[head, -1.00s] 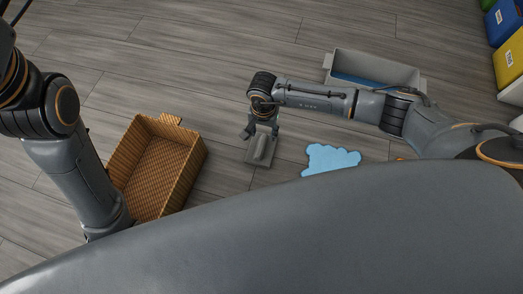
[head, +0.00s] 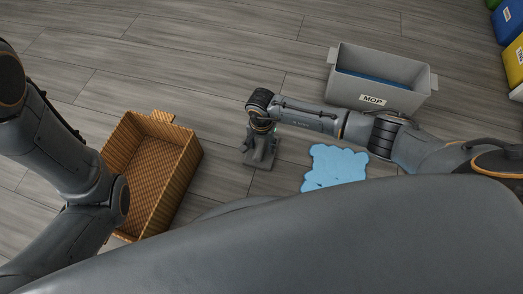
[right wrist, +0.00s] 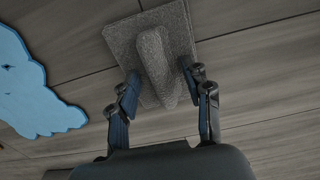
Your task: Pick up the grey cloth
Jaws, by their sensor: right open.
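The grey cloth (head: 262,165) lies on the wooden floor in the head view, partly hidden by my right gripper (head: 259,147). In the right wrist view the cloth (right wrist: 126,42) is a flat, roughly square piece with a raised ridge along its middle. My right gripper (right wrist: 161,72) is open there, its fingers on either side of the ridge and the fingertips over or close to the cloth. I cannot tell whether they touch it. My left arm shows at the left of the head view, but its gripper is out of sight.
A light blue flat piece (head: 336,167) lies on the floor right of the cloth. A grey bin labelled MOP (head: 405,98) with blue inside stands behind it. A woven basket (head: 186,168) stands to the left. Coloured containers (head: 507,32) are at the far right.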

